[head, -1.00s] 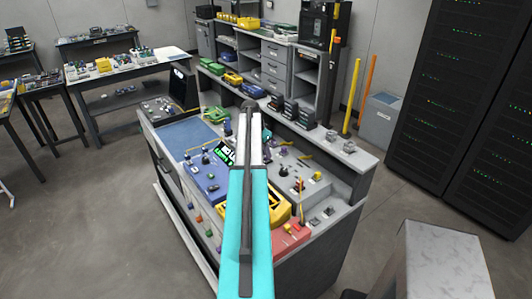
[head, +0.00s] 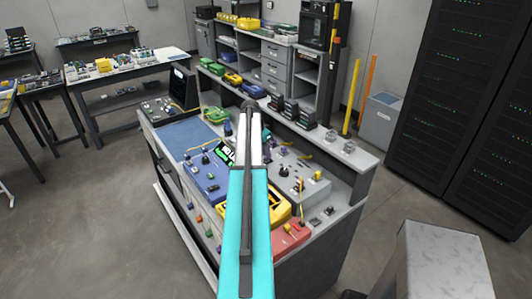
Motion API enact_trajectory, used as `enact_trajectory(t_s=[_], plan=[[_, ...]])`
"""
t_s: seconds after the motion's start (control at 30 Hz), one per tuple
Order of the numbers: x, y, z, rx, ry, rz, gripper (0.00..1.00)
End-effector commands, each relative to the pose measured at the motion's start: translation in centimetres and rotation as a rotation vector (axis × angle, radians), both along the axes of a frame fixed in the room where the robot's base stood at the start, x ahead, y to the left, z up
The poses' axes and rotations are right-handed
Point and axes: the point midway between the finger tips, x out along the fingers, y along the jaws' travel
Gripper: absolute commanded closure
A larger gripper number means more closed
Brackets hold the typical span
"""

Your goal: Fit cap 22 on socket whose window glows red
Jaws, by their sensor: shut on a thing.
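My arm (head: 247,225) reaches up the middle of the head view and covers the centre of the workbench. My gripper is hidden behind it, so its fingers and anything in them do not show. A small teal piece (head: 267,133) shows just right of the arm's far end; I cannot tell what it belongs to. A grey panel (head: 312,188) with small knobs or sockets lies right of the arm. Cap 22 cannot be made out, and I cannot pick out a red-glowing window at this size.
A blue device (head: 205,183) with a lit green-on-black display (head: 222,156) lies left of my arm. A yellow-framed device (head: 281,213) and a red box (head: 290,241) lie at right. A raised shelf (head: 335,147) runs along the bench's back. A blue mat (head: 187,139) looks clear.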

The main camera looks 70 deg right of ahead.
Motion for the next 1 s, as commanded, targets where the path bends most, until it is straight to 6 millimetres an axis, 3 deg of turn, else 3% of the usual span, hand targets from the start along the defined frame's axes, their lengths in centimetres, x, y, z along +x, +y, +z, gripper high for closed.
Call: enact_trajectory(t_s=[0.87, 0.9, 1.0], plan=[[0.00, -0.01, -1.02, 0.000, 0.000, 0.000, 1.00], [0.00, -0.01, -1.02, 0.000, 0.000, 0.000, 0.87], [0.00, -0.01, -1.02, 0.000, 0.000, 0.000, 0.70]])
